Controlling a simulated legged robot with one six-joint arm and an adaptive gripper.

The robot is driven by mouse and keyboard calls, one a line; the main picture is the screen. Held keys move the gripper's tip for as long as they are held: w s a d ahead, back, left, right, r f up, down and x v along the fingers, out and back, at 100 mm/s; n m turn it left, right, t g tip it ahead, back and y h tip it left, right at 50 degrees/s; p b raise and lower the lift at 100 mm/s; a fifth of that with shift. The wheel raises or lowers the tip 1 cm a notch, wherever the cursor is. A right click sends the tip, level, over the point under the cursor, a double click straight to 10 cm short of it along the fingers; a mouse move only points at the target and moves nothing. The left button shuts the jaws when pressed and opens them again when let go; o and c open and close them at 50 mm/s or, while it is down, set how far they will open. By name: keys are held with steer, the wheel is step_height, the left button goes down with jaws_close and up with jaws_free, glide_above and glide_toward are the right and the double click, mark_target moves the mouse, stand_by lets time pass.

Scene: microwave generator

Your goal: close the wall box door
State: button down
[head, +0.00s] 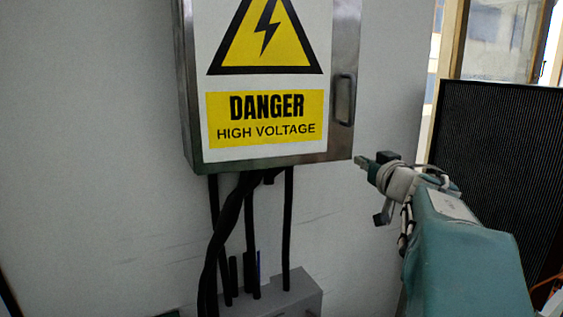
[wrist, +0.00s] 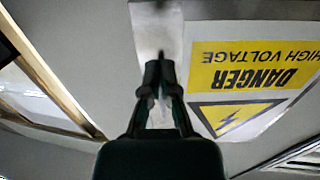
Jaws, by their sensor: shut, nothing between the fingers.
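The grey metal wall box (head: 187,100) hangs on the wall. Its door (head: 318,60) carries a yellow and white high-voltage sign and faces the camera. The door looks flush or nearly so; I cannot tell whether a small gap remains. The door handle (head: 344,98) is a dark vertical bar near the right edge. My gripper (head: 366,161) is just right of the door's lower right corner, below the handle. In the wrist view my gripper (wrist: 160,75) is shut and empty, pointing at the door, with the sign (wrist: 240,90) upside down. Contact with the door is unclear.
Black cables (head: 249,225) run from the box bottom to a grey lower box (head: 290,298). A dark ribbed panel (head: 500,165) stands at the right, near my arm. A wood-framed window (head: 495,40) is behind it. Bare wall lies right of the box.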

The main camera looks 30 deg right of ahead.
mark_target(340, 148)
steer(key=x, duration=0.7)
steer(key=shift+w+d, duration=0.2)
steer(key=shift+w, duration=0.55)
steer(key=shift+d, duration=0.1)
steer(key=shift+d, duration=0.15)
steer(key=shift+n+y, duration=0.6)
steer(key=shift+y, duration=0.3)
steer(key=w, duration=0.3)
steer(key=w+d, duration=0.1)
steer(key=w, duration=0.2)
steer(key=shift+d+f, duration=0.1)
steer(key=shift+d, duration=0.15)
steer(key=shift+w, duration=0.15)
steer(key=shift+a+r, duration=0.2)
steer(key=shift+r, duration=0.1)
